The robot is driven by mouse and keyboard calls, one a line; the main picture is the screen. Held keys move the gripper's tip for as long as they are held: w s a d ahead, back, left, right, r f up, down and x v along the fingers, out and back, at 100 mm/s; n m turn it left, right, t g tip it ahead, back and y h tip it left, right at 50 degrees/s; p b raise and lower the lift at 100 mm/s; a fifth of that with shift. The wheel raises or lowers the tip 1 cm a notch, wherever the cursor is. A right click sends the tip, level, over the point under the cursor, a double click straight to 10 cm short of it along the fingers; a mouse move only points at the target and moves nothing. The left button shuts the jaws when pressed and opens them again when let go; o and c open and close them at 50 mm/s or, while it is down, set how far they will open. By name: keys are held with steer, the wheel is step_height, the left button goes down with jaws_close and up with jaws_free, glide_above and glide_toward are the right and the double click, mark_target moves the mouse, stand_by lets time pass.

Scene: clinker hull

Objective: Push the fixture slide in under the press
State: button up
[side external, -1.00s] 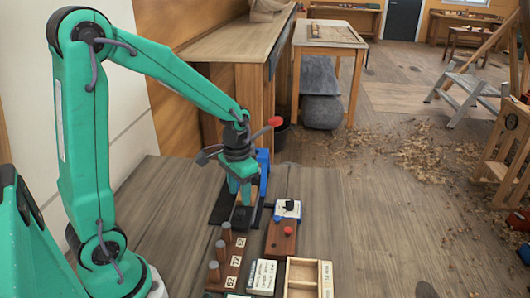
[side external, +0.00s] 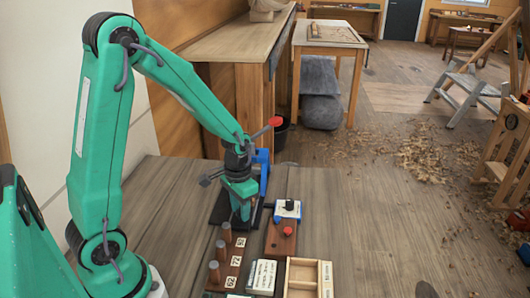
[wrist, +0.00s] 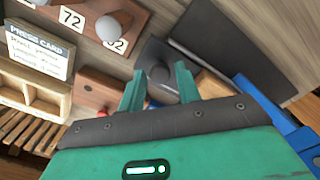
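The press has a blue frame (side external: 263,175) and a red-knobbed lever (side external: 275,121), and stands on a dark base plate (side external: 221,212). Its blue frame also shows at the right of the wrist view (wrist: 275,112). The fixture slide appears as a dark grey piece with a round knob (wrist: 158,70) in the wrist view. My gripper (side external: 243,217) is low over the base in the side view, hiding most of the slide. In the wrist view my gripper's two fingers (wrist: 158,80) are apart, with the knob between and just beyond their tips; contact cannot be told. A tan block (wrist: 212,84) shows behind the right finger.
A board with wooden pegs and number labels (side external: 229,262) stands in front of the press. The bench at right is clear.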

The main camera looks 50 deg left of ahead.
jaws_close()
steer(key=shift+w+a, duration=3.75)
steer(key=shift+w, duration=0.05)
steer(key=shift+o, duration=1.3)
jaws_free()
steer(key=shift+o, duration=0.5)
steer(key=shift+s, duration=0.1)
steer(key=shift+r, duration=0.15)
steer(key=shift+r, duration=3.8)
